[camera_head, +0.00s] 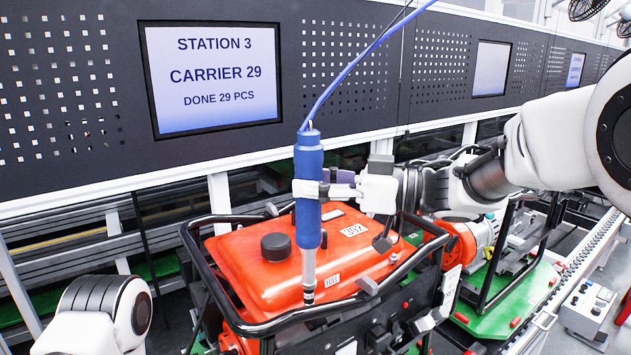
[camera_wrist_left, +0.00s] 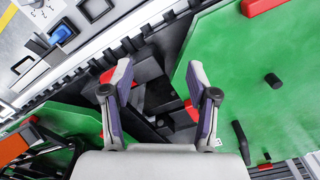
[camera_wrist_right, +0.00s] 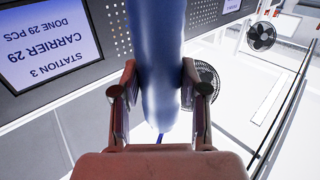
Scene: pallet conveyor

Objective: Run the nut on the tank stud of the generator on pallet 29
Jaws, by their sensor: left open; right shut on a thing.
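The generator has a red tank (camera_head: 270,255) with a black cap (camera_head: 276,246) inside a black tube frame. My right gripper (camera_head: 325,190) is shut on a blue nutrunner (camera_head: 308,165), held upright above the tank; the tool also fills the middle of the right wrist view (camera_wrist_right: 155,60). Its thin grey shaft (camera_head: 309,272) points down to the front edge of the tank. The shaft tip meets or hangs just over that edge, and I cannot tell which. The stud and nut are hidden or too small to see. My left gripper (camera_wrist_left: 160,95) is open and empty above the conveyor, between green pallets (camera_wrist_left: 240,90).
A screen (camera_head: 213,79) reads Station 3, Carrier 29, done 29 pcs. A blue cable (camera_head: 350,68) runs up from the tool. Another green pallet (camera_head: 510,300) with a machine stands to the right. A control box (camera_head: 588,305) sits beside the conveyor rail.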

